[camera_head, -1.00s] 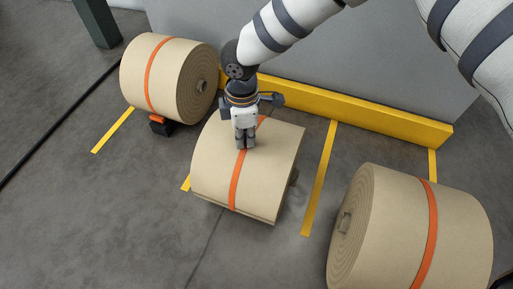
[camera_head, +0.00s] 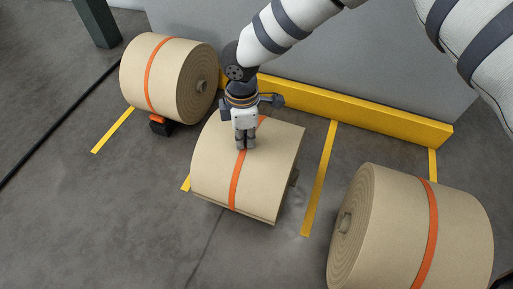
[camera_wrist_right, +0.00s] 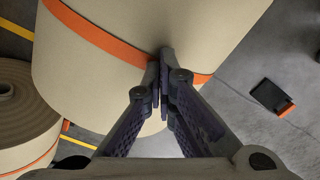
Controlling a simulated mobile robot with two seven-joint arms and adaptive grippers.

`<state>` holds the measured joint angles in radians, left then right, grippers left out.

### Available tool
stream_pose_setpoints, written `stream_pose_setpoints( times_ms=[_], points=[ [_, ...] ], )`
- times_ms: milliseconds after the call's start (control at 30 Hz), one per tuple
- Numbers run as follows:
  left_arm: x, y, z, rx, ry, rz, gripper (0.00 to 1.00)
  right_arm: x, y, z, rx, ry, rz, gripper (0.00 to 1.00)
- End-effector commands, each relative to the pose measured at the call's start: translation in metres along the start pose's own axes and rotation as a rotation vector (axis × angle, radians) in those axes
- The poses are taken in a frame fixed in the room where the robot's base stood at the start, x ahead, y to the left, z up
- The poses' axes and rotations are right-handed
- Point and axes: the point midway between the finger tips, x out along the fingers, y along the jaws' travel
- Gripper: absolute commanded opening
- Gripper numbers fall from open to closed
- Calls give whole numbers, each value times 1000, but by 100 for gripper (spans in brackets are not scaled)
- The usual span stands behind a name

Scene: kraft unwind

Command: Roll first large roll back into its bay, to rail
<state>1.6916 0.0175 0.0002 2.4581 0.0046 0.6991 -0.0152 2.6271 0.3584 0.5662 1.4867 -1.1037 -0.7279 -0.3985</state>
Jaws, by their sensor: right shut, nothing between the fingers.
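A large kraft roll (camera_head: 265,178) with an orange band lies on its side in the middle of the head view, between two yellow floor lines. Its far side is close to the yellow rail (camera_head: 370,118), partly hidden by my arm. My right gripper (camera_head: 245,147) is shut and empty, its fingertips at the top of this roll by the orange band. In the right wrist view the shut fingertips (camera_wrist_right: 160,62) overlap the roll (camera_wrist_right: 135,65) near its band; whether they touch it I cannot tell. My left gripper is not in view.
Another banded roll (camera_head: 170,80) lies at the upper left with a dark and orange chock (camera_head: 161,126) by it. A third roll (camera_head: 415,235) lies at the lower right. A yellow line (camera_head: 319,180) separates it from the middle roll. The floor at the lower left is clear.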

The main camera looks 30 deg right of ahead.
Motion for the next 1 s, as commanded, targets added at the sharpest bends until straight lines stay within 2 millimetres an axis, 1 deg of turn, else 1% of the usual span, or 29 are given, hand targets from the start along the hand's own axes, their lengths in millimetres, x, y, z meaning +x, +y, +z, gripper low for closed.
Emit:
stream_pose_setpoints(
  times_ms=[233,433,667,900,1000],
  points=[
    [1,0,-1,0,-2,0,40,2,3,2,1,0,-1,0],
    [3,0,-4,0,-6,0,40,2,16,9,3,0,0,0],
    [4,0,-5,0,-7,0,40,1,22,14,0,-1,-2,0],
    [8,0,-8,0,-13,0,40,1,37,22,2,-2,-1,0],
    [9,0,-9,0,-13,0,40,0,40,24,1,-2,-3,0]
  ],
)
